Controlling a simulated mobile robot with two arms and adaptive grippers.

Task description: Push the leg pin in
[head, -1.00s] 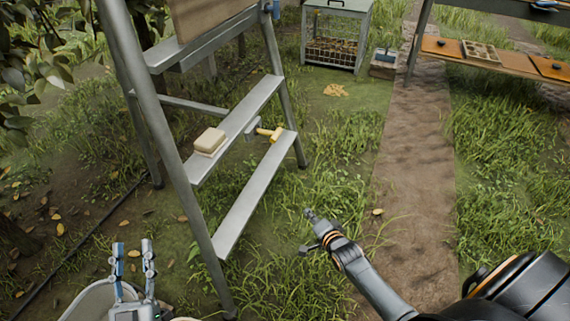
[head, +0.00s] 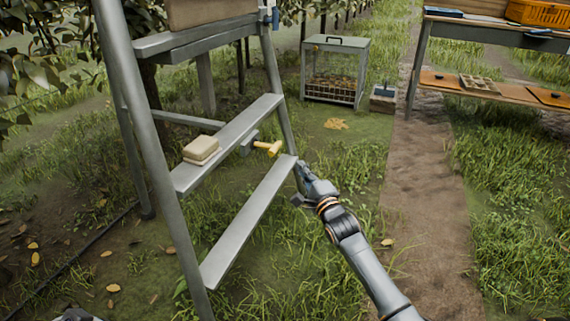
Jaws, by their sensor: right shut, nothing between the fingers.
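The leg pin, with a yellow T-shaped handle (head: 268,147), sticks out beside a small grey bracket (head: 249,143) by the middle step of the grey ladder (head: 157,160). How deep it sits is too small to tell. My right gripper (head: 299,168) is shut and empty. Its tips show at the ladder's right leg, just right of and below the handle in the picture, apart from it. I cannot tell whether they touch the leg. A small part of my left gripper (head: 75,315) shows at the bottom left edge; its fingers cannot be made out.
A tan block (head: 202,149) lies on the middle step. A wire-fronted cabinet (head: 335,72) stands behind. A bench (head: 440,78) with an orange crate (head: 540,13) is at the upper right. Grass and a dirt path (head: 425,190) lie open to the right.

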